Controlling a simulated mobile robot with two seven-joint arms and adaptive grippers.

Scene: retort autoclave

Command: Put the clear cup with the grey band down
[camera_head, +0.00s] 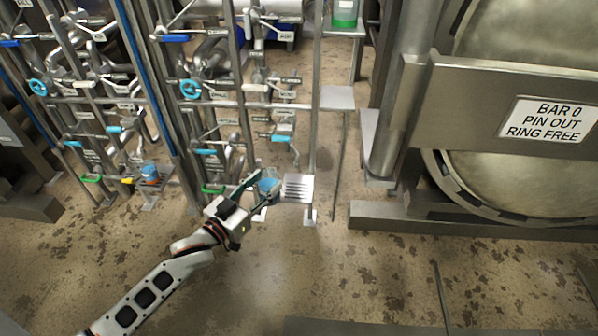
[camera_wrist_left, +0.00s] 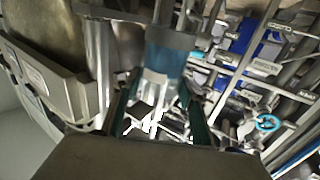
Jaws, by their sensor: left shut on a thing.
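My left gripper (camera_head: 262,191) reaches in from the lower left, toward the foot of the pipe rack. It is shut on a clear cup (camera_head: 268,187) that looks blue inside. In the left wrist view, the cup (camera_wrist_left: 166,58) sits between the two dark green fingers of the left gripper (camera_wrist_left: 158,82). The cup is just left of a small slotted grey plate (camera_head: 299,188). I cannot tell whether its base touches anything. My right gripper is not in view.
Pipe racks with blue and green valve handles (camera_head: 190,89) crowd the left and middle. Another blue container (camera_head: 150,172) stands at the left rack. A green container (camera_head: 345,13) is on a high shelf. A large autoclave (camera_head: 480,85) fills the right. The front floor is mostly clear.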

